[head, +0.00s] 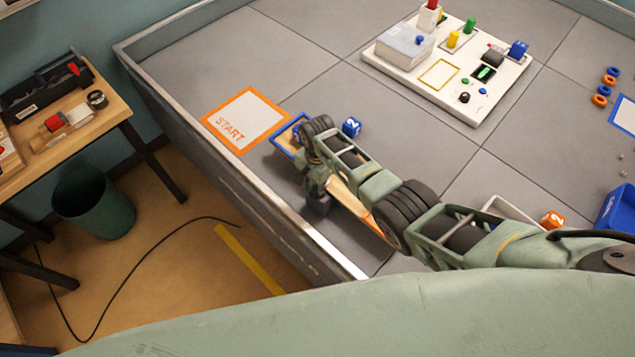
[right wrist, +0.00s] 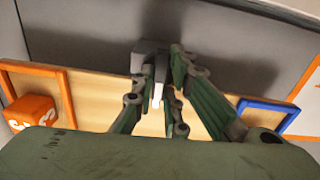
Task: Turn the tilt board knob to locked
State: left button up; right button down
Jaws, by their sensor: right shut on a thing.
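The tilt board is a wooden tray with a blue end and an orange end. In the head view its bare wood (head: 350,201) shows partly behind my right arm, near the table's front edge. In the right wrist view the board (right wrist: 95,98) lies across the picture. A grey knob (right wrist: 150,47) sits at its side, with a pale part between my fingers. My right gripper (right wrist: 160,70) is shut on the knob; it also shows in the head view (head: 318,192). The knob's lock marking cannot be read. My left gripper is not in view.
A START mat (head: 245,120) lies left of the board. A blue numbered cube (head: 351,127) is close behind my arm, and an orange cube (head: 553,220) is to the right. A white panel (head: 420,90) with colored parts stands farther back. The table has a raised rim (head: 300,232).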

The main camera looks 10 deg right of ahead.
jog(key=shift+w+m, duration=0.1)
jog(key=shift+m, duration=0.3)
jog(key=c, duration=1.8)
grip_release()
jog(key=shift+o, duration=0.2)
jog(key=shift+r, duration=0.1)
notch_tip(320, 180, up, 12)
